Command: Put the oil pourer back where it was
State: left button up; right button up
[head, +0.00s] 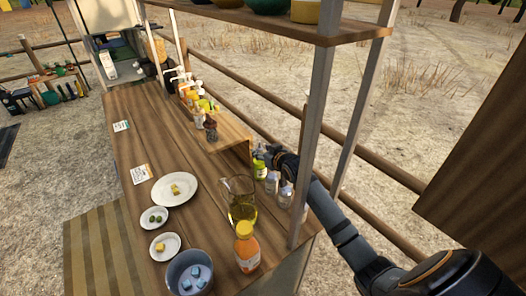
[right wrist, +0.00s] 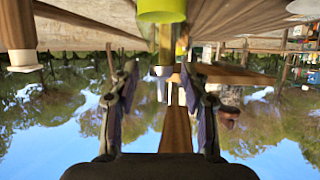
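My right gripper (head: 283,163) is at the right edge of the wooden counter, beside a small group of bottles. A yellow-green bottle (head: 259,167) stands just left of it, and two clear bottles (head: 271,183) (head: 286,196) stand just below it in the picture. I cannot tell for sure which is the oil pourer. A glass jug of yellow liquid (head: 242,207) stands nearer the front. A yellow-green object (right wrist: 162,10) shows at the top. My left gripper is out of view.
An orange bottle (head: 246,250) and a blue-grey bowl (head: 190,274) are at the counter's front, with small plates (head: 175,200) to the left. A wooden riser (head: 222,133) holds several pump bottles. Shelf posts (head: 311,135) stand close to my right arm. The counter's left part is mostly clear.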

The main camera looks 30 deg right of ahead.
jog(key=shift+r, duration=0.1)
jog(key=shift+s+r, duration=0.1)
jog(key=shift+s, duration=0.15)
jog(key=v, duration=0.7)
jog(key=shift+b, duration=0.3)
